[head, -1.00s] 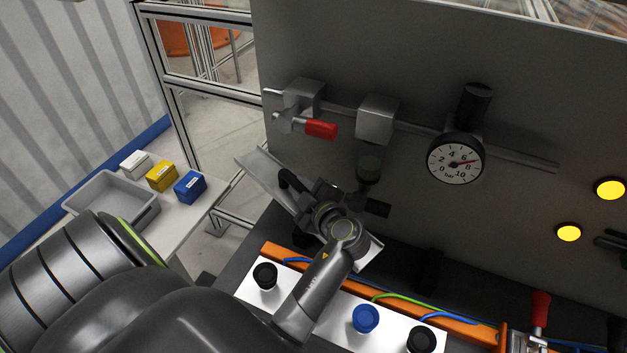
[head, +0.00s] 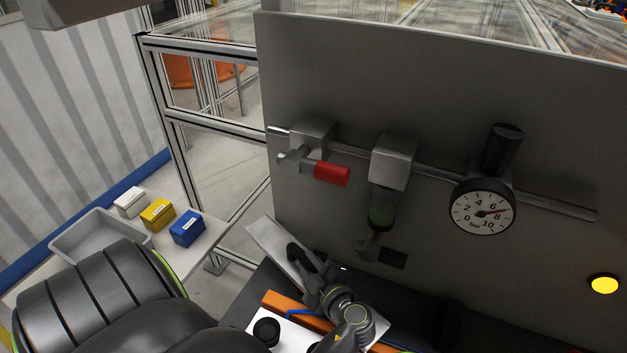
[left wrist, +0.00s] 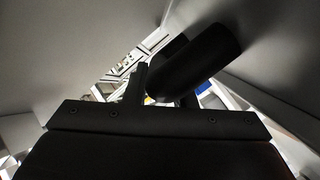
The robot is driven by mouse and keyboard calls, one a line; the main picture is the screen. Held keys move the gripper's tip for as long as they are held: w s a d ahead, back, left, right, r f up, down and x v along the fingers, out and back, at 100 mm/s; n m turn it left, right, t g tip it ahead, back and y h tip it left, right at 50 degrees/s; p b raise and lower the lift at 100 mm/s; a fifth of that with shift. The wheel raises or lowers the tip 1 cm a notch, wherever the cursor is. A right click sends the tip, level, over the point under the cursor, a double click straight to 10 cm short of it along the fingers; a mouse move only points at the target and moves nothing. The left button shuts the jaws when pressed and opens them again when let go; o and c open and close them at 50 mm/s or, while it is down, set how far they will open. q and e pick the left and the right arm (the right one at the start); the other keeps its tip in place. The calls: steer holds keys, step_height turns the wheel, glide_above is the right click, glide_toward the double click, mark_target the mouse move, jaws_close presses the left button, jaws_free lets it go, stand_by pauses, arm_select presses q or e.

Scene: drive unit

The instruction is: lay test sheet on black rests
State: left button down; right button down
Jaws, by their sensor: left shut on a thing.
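The test sheet looks like a thin pale grey metal plate (head: 272,238), slanting across the lower middle of the head view. My left gripper (head: 304,264) is shut on it, and the gripper and wrist cover its middle. The sheet hangs near the foot of the grey panel. In the left wrist view, dark gripper parts (left wrist: 168,78) sit between large pale grey surfaces, and I cannot tell where the sheet ends there. A dark upright block (head: 449,316) at the panel's foot may be one of the black rests; it is dim. My right gripper is out of view.
The grey panel (head: 400,80) carries a red-handled valve (head: 331,174), a regulator (head: 393,162) and a pressure gauge (head: 483,212). A black knob (head: 266,332) stands near my left forearm. Left, a side table holds a grey bin (head: 75,245) and small coloured boxes (head: 186,228).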

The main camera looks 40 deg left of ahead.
arm_select(q)
steer(key=shift+w+a+f, duration=0.1)
steer(key=shift+w+a, duration=0.1)
steer(key=shift+a, duration=0.05)
steer(key=shift+s+d, duration=0.2)
steer(key=shift+s+d+b, duration=0.1)
steer(key=shift+d+b, duration=0.1)
steer(key=shift+b, duration=0.15)
steer(key=c, duration=1.2)
jaws_free()
steer(key=shift+a+f, duration=0.1)
steer(key=shift+a, duration=0.05)
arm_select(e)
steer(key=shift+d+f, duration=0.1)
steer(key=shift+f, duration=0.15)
